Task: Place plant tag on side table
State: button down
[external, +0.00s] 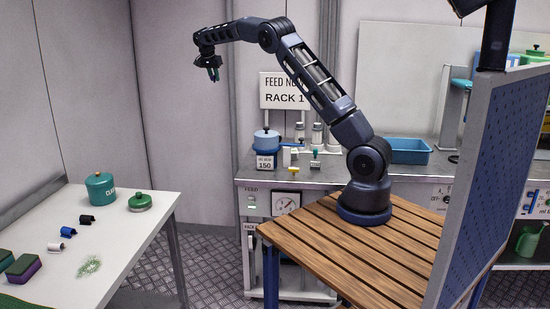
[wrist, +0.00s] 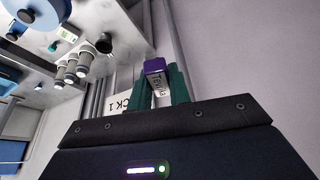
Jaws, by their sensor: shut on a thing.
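My gripper (external: 214,74) is raised high in the upper left of the external view, with its fingers pointing down. In the wrist view my gripper (wrist: 157,88) has its two teal fingers shut on the plant tag (wrist: 154,66), a small piece with a purple top and a pale lettered face. In the external view the tag is too small to make out clearly. The side table appears to be the white-topped table (external: 138,236) at the lower left. The gripper is well above its level and to the right of its far end.
The white table holds a green canister (external: 100,187), a green lidded pot (external: 140,202), small black, blue and white clips, sponges and a clear crumpled item (external: 89,266). Its right front part is bare. A metal bench (external: 330,172) with a blue tray (external: 408,151) stands behind.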

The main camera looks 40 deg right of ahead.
jog(key=s+a+n+t+y, duration=0.1)
jog(key=s+a+n, duration=0.3)
jog(key=a, duration=1.2)
jog(key=s+a+n+t+y, duration=0.1)
jog(key=s+a+n, duration=0.35)
jog(key=a, duration=1.25)
jog(key=s+a+n+y, duration=0.15)
jog(key=s+a, duration=0.55)
jog(key=a, duration=0.9)
jog(key=r+n+g+y, duration=0.1)
jog(key=n+y, duration=0.3)
jog(key=n, duration=0.7)
send_over(70, 268)
jog(key=s, duration=0.1)
jog(key=shift+h, duration=0.25)
jog(key=f, duration=2.5)
jog(key=d+f, duration=0.1)
jog(key=f, duration=1.2)
jog(key=shift+s, duration=0.1)
jog(key=c, duration=1.3)
grip_release()
jog(key=shift+f, duration=0.1)
jog(key=v, duration=1.2)
